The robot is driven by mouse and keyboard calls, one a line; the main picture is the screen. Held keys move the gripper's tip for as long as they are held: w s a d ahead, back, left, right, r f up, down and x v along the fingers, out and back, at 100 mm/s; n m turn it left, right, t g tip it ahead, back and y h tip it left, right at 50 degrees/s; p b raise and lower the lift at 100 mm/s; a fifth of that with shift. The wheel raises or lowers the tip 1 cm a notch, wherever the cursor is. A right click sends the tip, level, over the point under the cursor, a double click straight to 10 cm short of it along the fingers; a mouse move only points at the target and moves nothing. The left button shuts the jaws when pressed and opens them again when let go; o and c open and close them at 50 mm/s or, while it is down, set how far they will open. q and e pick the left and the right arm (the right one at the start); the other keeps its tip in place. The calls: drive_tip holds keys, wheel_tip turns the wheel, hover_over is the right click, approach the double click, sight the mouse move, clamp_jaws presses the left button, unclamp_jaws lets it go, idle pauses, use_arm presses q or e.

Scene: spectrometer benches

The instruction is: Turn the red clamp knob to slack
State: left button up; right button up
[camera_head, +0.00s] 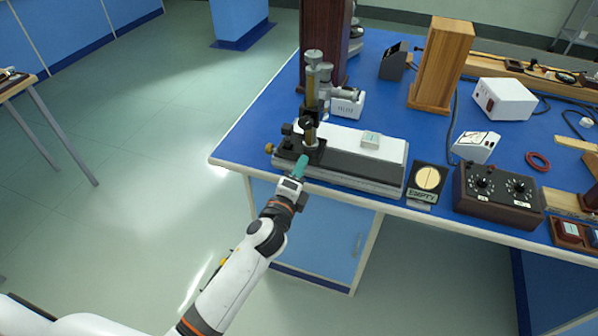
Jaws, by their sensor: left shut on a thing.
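My left gripper (300,167) reaches up from the lower left, its teal fingers against the front of the black foot of a brass-and-black instrument (312,85). It is shut on a small part there, which I take to be the red clamp knob. No red shows at this spot; the fingers cover the knob, so its turn cannot be read. The instrument stands upright at the left end of a long grey bench unit with a white top (345,140). A brass knob (270,148) sticks out left of the foot. My right gripper is not in view.
The blue bench (250,125) has its front edge just below the unit. Right of the unit stand an "EMPTY" holder (427,182) and a dark box with two dials (498,197). A wooden block (440,65) stands behind. Open floor lies to the left.

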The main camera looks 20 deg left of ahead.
use_arm(q)
drive_tip(key=shift+n, duration=1.2)
drive_tip(key=shift+f, duration=0.1)
drive_tip(key=o, duration=1)
drive_tip(key=s+b, duration=0.1)
drive_tip(key=s, duration=1.1)
drive_tip(key=shift+a+b, duration=0.25)
drive_tip(key=shift+b, duration=0.1)
